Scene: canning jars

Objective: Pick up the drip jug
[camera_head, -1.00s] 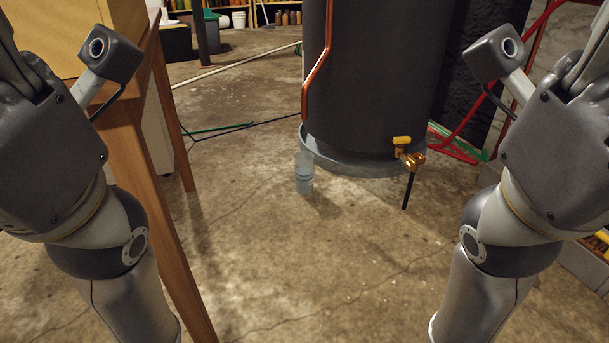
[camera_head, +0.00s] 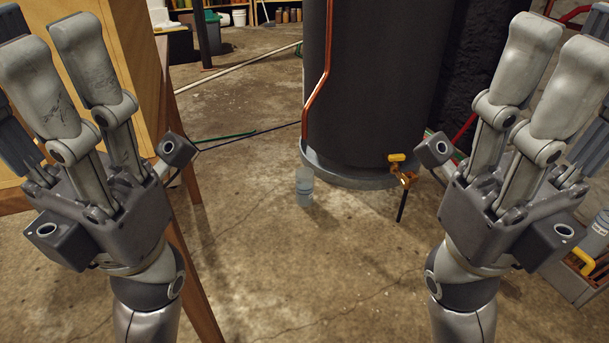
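The drip jug (camera_head: 305,187) looks like a small, clear, bluish container. It stands upright on the concrete floor, just in front of the tank's grey base ring. My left gripper (camera_head: 52,50) is raised at the left with its fingers up, spread and empty. My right gripper (camera_head: 555,60) is raised at the right in the same way, also open and empty. Both grippers are well apart from the jug and nearer to the camera. Nothing hides the jug.
A tall dark tank (camera_head: 372,80) stands in a grey pan (camera_head: 345,172), with a copper pipe (camera_head: 318,80) and a brass valve (camera_head: 402,172) holding a black tube. A wooden table (camera_head: 178,140) is at the left, a crate (camera_head: 570,280) at the right. Floor before the jug is clear.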

